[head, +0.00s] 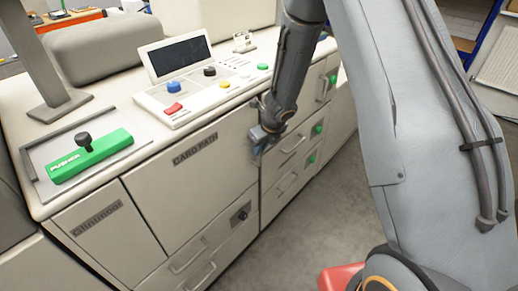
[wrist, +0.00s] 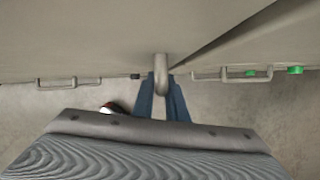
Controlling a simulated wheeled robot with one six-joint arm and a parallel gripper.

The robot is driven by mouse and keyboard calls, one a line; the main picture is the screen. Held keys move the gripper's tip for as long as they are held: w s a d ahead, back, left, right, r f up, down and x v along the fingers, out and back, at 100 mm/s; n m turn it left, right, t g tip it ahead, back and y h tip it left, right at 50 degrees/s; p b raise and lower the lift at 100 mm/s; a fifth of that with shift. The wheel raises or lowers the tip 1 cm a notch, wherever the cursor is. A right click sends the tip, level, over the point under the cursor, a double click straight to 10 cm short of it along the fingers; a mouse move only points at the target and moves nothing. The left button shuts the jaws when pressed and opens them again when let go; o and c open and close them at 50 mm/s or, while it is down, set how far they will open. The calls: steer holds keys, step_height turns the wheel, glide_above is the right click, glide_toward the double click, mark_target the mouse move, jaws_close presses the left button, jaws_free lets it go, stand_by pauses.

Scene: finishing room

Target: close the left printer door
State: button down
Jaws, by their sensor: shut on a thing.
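The printer door (head: 175,195) is the large beige front panel labelled "CARD PATH" in the head view. My gripper (head: 258,140) is at the upper right edge of this panel. In the wrist view its two blue fingers (wrist: 162,92) are shut around a light grey handle (wrist: 160,64) on the beige front. A dark wedge-shaped line (wrist: 215,38) runs along the panel edge just right of the handle. I cannot tell from these views how far the door stands ajar. The fingers partly hide the handle in the head view.
Drawers with handles (head: 287,185) and green knobs (head: 318,128) lie right of the door. A control panel (head: 200,85) with buttons and a green pusher block (head: 90,157) sit on top. Grey floor (head: 285,250) is open in front; a red object (head: 340,277) shows low down.

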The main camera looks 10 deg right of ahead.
steer(key=c, duration=1.8)
jaws_free()
steer(key=shift+w+a+r, duration=0.15)
steer(key=shift+w+a, duration=0.2)
steer(key=shift+w, duration=0.05)
steer(key=shift+o, duration=0.2)
steer(key=shift+s, duration=0.1)
steer(key=shift+d, duration=0.15)
steer(key=shift+s, duration=0.1)
steer(key=p+v, duration=0.2)
steer(key=v, duration=0.5)
steer(key=shift+r, duration=0.3)
steer(key=shift+d, duration=0.1)
